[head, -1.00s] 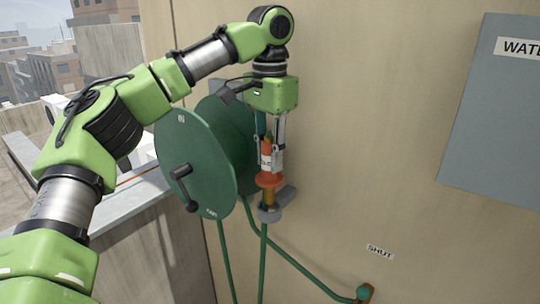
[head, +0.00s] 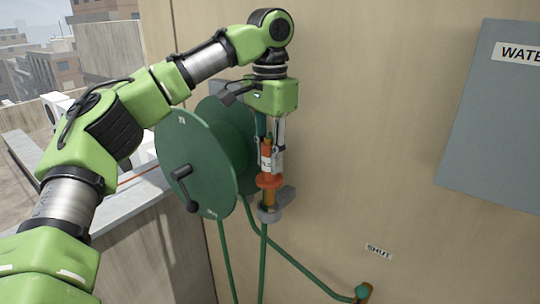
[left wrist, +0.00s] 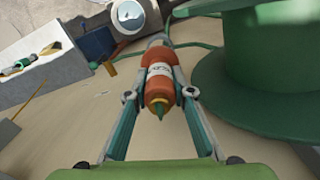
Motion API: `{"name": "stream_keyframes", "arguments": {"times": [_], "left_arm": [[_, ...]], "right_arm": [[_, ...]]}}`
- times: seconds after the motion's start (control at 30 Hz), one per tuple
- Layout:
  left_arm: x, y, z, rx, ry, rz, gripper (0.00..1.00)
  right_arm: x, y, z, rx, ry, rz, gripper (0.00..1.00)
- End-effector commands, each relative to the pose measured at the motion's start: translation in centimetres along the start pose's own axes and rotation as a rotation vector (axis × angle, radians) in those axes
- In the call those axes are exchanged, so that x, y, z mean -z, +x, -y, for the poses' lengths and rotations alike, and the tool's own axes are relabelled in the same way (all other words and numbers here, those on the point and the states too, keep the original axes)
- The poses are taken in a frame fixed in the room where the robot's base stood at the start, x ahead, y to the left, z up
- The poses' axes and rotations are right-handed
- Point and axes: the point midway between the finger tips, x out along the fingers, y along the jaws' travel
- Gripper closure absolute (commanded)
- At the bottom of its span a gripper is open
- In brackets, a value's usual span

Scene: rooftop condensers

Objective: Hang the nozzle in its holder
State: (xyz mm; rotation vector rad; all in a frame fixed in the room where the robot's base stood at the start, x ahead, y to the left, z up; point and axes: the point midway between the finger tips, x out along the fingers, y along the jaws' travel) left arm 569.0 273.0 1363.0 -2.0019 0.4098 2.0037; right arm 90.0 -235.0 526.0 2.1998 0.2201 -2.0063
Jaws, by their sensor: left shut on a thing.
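The orange nozzle (head: 267,151) is upright between the fingers of my left gripper (head: 271,163), which is shut on it. Below the fingers it has an orange collar (head: 269,181) and a brass-coloured part. The lower end of the brass part is inside or right at the grey ring of the wall holder (head: 270,215); I cannot tell how deep it sits. The green hose (head: 263,260) hangs straight down beneath the ring. In the left wrist view the nozzle (left wrist: 159,88) lies between both fingers, its green tip towards the camera. My right gripper is not in view.
A green hose reel (head: 195,165) with a black crank stands just left of the nozzle, close to my gripper. A tap (head: 363,292) under a SHUT label is low on the wall. A grey water box (head: 495,115) is at right. The wall between is clear.

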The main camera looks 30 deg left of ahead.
Motion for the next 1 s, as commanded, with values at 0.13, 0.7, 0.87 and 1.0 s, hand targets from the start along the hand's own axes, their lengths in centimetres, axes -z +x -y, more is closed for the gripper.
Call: {"name": "stream_keyframes", "arguments": {"times": [0.13,0.7,0.87,1.0], "left_arm": [[0.0,0.0,0.0,0.000,0.000,0.000,1.00],[0.0,0.9,0.0,0.000,0.000,0.001,1.00],[0.0,1.3,0.0,0.000,0.001,0.000,1.00],[0.0,1.6,0.0,-0.001,0.001,0.000,1.00]], "right_arm": [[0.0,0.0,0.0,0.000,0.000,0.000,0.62],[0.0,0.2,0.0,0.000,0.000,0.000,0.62],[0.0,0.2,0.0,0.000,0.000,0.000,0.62],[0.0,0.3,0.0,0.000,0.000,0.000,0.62]]}}
